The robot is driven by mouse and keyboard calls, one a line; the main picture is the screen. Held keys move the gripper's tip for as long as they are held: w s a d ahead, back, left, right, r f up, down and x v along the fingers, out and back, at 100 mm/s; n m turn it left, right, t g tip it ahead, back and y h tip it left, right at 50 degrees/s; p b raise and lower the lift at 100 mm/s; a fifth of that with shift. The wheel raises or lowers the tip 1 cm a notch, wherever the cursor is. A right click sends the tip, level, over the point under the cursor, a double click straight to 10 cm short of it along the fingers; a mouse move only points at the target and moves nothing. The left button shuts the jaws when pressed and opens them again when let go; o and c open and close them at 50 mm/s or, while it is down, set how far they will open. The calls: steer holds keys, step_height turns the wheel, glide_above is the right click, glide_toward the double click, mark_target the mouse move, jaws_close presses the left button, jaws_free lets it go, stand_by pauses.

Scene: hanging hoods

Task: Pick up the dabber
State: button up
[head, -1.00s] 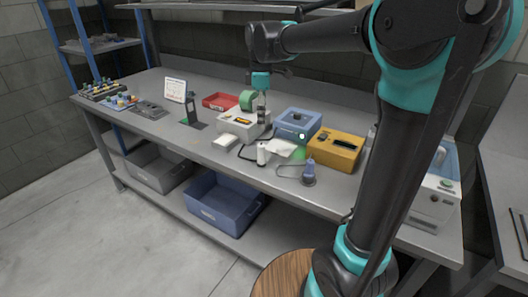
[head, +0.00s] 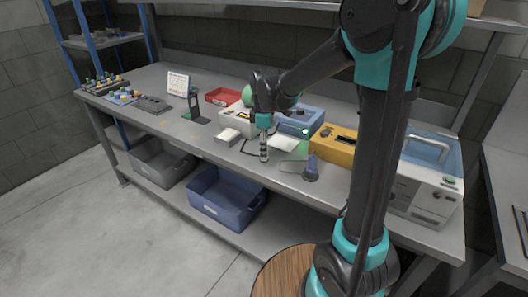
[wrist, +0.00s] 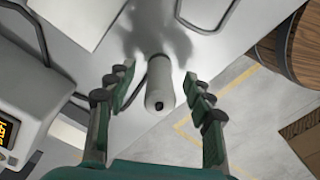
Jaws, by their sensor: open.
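A small white cylinder with a dark hole or tip in its end, which looks like the dabber (wrist: 160,84), stands on the grey bench in the wrist view. It lies between the two spread fingers of my gripper (wrist: 158,92), with a gap on both sides. In the head view my gripper (head: 264,136) points down over the front middle of the bench. The dabber is mostly hidden behind or below the fingers there.
Behind are a blue case (head: 306,115), a red tray (head: 222,96) and a yellow box (head: 336,145). The bench's front edge is near.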

steer(key=shift+f, duration=1.15)
jaws_close()
steer(key=shift+r, duration=0.1)
step_height(320, 180, up, 20)
